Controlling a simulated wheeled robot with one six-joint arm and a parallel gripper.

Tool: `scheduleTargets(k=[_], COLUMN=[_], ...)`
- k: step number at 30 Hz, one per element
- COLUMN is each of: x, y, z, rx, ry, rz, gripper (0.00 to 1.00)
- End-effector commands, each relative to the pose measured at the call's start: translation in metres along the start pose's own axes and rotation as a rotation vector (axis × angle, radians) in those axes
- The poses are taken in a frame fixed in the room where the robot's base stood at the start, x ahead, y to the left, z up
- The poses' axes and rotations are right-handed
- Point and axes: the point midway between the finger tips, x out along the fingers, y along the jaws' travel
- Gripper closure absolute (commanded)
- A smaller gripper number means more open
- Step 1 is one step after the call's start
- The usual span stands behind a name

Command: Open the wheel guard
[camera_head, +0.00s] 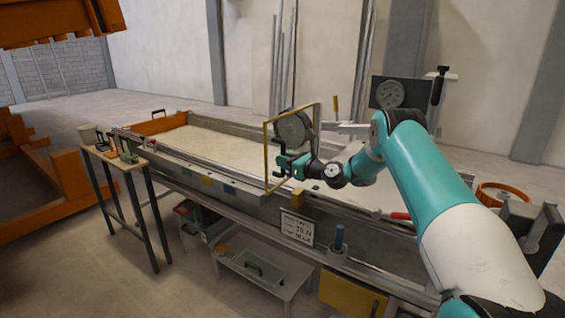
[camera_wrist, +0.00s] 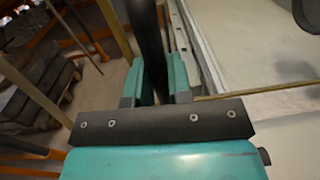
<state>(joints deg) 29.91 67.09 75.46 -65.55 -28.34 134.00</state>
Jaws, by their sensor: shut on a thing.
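The wheel guard (camera_head: 266,150) is a clear panel in a thin yellow frame. It stands upright on the near side of the sandbed, in front of a grey round wheel (camera_head: 292,130). My gripper (camera_head: 282,163) is at the guard's lower part, over a dark handle. In the wrist view, the teal fingers of my gripper (camera_wrist: 155,85) are shut on either side of this dark upright handle (camera_wrist: 149,40). A yellow bar of the frame (camera_wrist: 35,92) shows at the left there. The guard's hinge cannot be made out.
The long sandbed (camera_head: 235,146) runs behind the guard, with an orange end gate (camera_head: 163,123). A narrow tool table (camera_head: 115,160) stands at the left. A gauge (camera_head: 390,94) stands at the right. A low grey bench (camera_head: 262,272) is below. Floor is free at the front left.

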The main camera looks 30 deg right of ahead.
Motion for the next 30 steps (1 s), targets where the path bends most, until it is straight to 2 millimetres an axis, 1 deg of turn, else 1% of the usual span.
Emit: scheduleTargets(k=[1,7,8,9,11,18,22,26,30], x=[-0.002,-0.003,-0.003,-0.003,-0.002,0.001,-0.005,-0.024,-0.058], y=[-0.004,-0.005,-0.005,-0.005,-0.005,0.001,0.001,0.0,-0.001], z=[0.003,0.003,0.003,0.003,0.003,0.001,0.0,-0.001,-0.003], rx=[0.001,0.002,0.001,0.001,0.001,0.001,0.003,0.003,0.004], ry=[-0.006,-0.006,-0.006,-0.006,-0.005,-0.002,-0.001,0.0,-0.001], rz=[-0.007,-0.01,-0.01,-0.011,-0.009,0.0,0.0,-0.002,-0.004], gripper=[1.0,1.0,0.79,0.7,0.56,0.56,0.56,0.56,0.56])
